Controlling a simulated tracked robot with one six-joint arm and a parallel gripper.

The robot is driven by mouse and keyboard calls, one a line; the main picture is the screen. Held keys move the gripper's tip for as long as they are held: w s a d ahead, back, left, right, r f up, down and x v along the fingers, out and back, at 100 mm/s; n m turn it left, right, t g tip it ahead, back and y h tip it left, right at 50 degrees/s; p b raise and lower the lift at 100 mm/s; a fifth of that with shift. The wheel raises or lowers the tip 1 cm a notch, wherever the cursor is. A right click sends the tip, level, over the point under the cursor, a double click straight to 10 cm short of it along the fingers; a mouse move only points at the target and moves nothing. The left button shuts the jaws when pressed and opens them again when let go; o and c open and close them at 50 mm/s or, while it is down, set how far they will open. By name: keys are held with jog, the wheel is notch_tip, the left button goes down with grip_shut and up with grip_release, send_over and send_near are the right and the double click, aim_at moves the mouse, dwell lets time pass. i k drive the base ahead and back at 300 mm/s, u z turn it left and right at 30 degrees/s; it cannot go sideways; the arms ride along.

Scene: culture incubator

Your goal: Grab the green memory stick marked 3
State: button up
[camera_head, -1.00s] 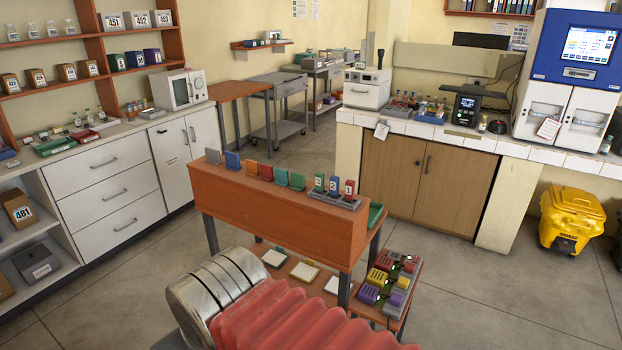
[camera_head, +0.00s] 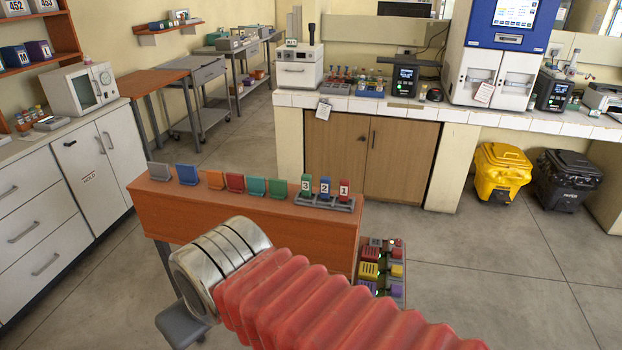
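The green memory stick marked 3 (camera_head: 306,186) stands upright in a grey holder (camera_head: 325,202) at the right end of the orange-brown bench top. A blue stick marked 2 (camera_head: 325,188) and a red stick marked 1 (camera_head: 344,190) stand to its right in the same holder. My arm, with a red ribbed sleeve and a metal end, reaches in from the lower right in front of the bench.
Several coloured upright pieces (camera_head: 235,182) line the bench (camera_head: 200,214) left of the holder. A rack of coloured blocks (camera_head: 370,270) stands low at the bench's right. A counter with machines (camera_head: 430,110) is behind. Yellow (camera_head: 502,172) and black (camera_head: 568,181) bins stand right; the right floor is clear.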

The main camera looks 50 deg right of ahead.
aim_at(306, 179)
jog(key=z, duration=0.5)
jog(key=i, duration=1)
jog(key=z, duration=0.45)
